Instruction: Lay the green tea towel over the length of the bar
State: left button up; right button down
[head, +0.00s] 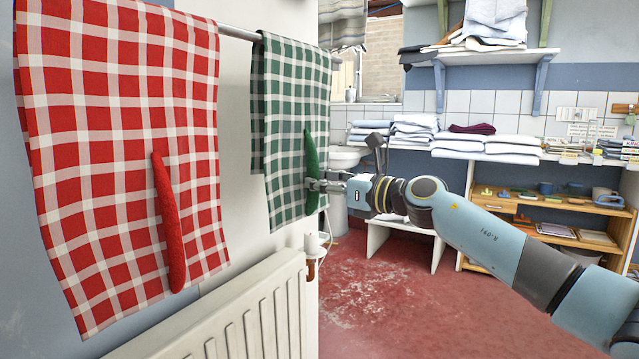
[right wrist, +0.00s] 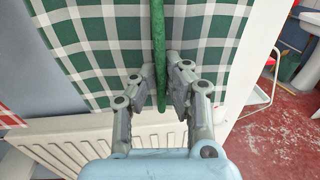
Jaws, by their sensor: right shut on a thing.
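The green-and-white checked tea towel (head: 285,110) hangs over the bar (head: 238,33), right of a red one. It also fills much of the right wrist view (right wrist: 105,45). A solid green upright strip (head: 311,150) stands out from its front near the right edge. My right gripper (head: 314,185) is at the lower part of this strip. In the right wrist view its fingers (right wrist: 159,85) are on both sides of the strip (right wrist: 159,45), shut on it. How the strip joins the cloth is hidden. My left gripper is not in view.
A red-and-white checked towel (head: 120,110) with a red strip (head: 168,220) hangs at left. A white radiator (head: 235,315) is on the wall below the towels. Shelves with folded linen (head: 485,147) stand farther back right. The red floor (head: 385,295) has open room.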

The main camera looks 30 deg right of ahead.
jog(key=shift+f, duration=0.25)
dwell(0.4)
jog(key=c, duration=1.3)
grip_release()
jog(key=shift+v, duration=3.75)
